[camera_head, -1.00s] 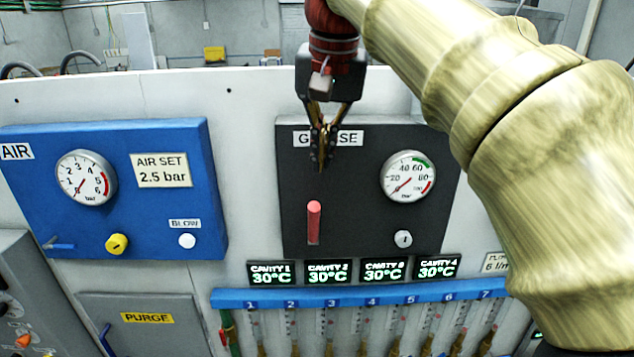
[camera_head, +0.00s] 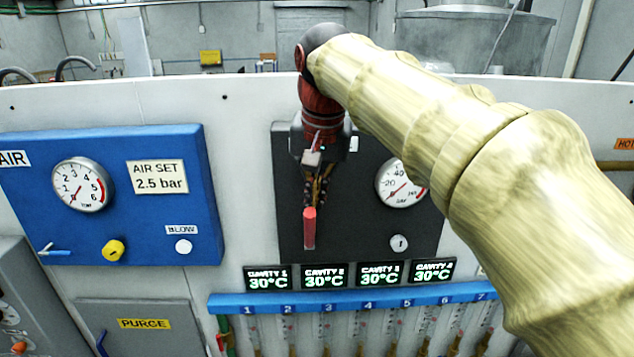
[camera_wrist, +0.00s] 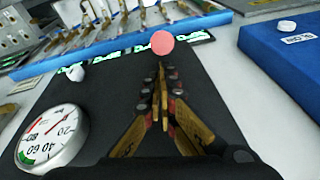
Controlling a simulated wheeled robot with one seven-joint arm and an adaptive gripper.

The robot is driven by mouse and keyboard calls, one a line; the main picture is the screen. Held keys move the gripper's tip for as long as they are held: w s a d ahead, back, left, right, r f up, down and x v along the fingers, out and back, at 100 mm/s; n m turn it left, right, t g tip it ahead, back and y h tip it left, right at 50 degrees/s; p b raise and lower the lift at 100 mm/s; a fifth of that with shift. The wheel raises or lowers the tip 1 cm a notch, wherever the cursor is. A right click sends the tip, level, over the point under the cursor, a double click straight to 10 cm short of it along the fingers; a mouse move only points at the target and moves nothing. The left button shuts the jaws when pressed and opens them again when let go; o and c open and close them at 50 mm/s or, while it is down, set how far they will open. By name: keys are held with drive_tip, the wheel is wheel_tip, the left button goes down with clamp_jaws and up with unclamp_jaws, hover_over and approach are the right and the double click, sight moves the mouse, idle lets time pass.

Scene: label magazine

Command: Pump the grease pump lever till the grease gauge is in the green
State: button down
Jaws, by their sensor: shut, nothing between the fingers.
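The grease pump lever (camera_head: 309,230) is a red handle low on the dark grease panel (camera_head: 290,150); its round pink end (camera_wrist: 162,42) faces the wrist camera. My gripper (camera_head: 318,200) is shut and empty, pointing down just above the lever's top. In the wrist view its fingertips (camera_wrist: 162,72) lie just short of the lever's end; I cannot tell if they touch. The grease gauge (camera_head: 400,185) is partly behind my arm in the head view. It also shows in the wrist view (camera_wrist: 52,137), its needle at the low end, away from the green band.
A round white knob (camera_head: 399,243) sits right of the lever. Cavity displays (camera_head: 324,277) and a blue rail (camera_head: 350,301) with flow tubes run below. The blue air panel (camera_head: 150,225) stands at the left, with a gap of bare white wall between.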

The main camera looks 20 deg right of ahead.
drive_tip(key=shift+w+f, duration=0.15)
drive_tip(key=shift+f, duration=0.2)
drive_tip(key=shift+f+b, duration=0.1)
drive_tip(key=shift+b, duration=0.3)
drive_tip(key=shift+s+a+t+b, duration=0.1)
drive_tip(key=shift+s+t+b, duration=0.3)
drive_tip(key=shift+b, duration=0.25)
drive_tip(key=shift+f, duration=0.1)
